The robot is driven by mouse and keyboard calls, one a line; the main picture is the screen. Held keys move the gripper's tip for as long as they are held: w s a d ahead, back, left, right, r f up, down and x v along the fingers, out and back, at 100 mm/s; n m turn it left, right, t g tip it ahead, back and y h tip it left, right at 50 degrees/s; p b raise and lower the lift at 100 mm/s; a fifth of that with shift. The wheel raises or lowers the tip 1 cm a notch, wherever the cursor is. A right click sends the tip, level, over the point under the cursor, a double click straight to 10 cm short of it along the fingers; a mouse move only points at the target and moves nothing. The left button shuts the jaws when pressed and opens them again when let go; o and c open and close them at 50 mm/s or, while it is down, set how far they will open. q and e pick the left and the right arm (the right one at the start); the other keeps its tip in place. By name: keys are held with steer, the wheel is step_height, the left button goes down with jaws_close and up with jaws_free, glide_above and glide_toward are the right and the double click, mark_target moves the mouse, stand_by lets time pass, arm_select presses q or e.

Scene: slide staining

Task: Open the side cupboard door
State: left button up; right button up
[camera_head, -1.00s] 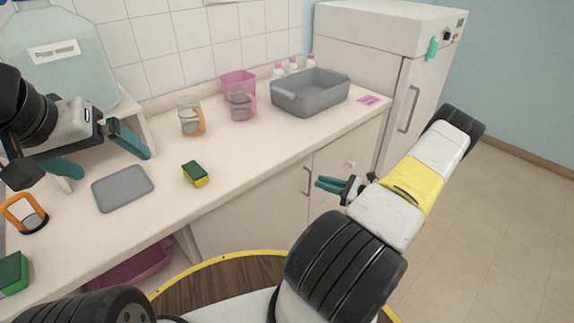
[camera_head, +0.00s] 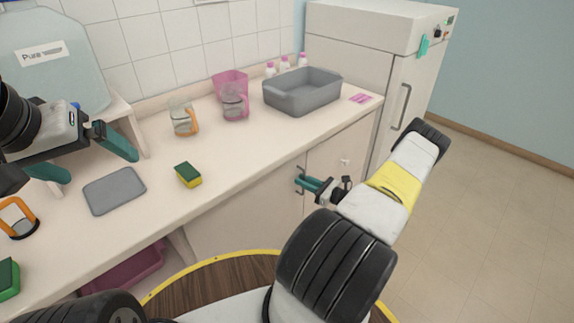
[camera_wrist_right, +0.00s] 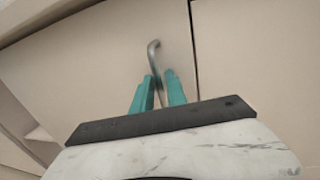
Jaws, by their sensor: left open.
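The cupboard door (camera_head: 245,205) under the counter is a pale panel and looks shut. Its curved metal handle (camera_wrist_right: 154,52) stands near the seam at the door's right edge. My right gripper (camera_head: 301,180) is at this handle, with its teal fingers apart. In the right wrist view, the handle passes between the two fingertips (camera_wrist_right: 160,78), with a narrow gap visible. Whether a finger touches it is unclear. My left gripper (camera_head: 102,168) is open and empty above the left part of the counter.
A white fridge-like cabinet (camera_head: 410,85) stands beyond the counter. The counter holds a grey basin (camera_head: 302,97), jugs, a sponge (camera_head: 188,175) and a grey mat (camera_head: 114,190). Floor at right is clear.

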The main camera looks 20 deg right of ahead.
jaws_close()
stand_by(1.4)
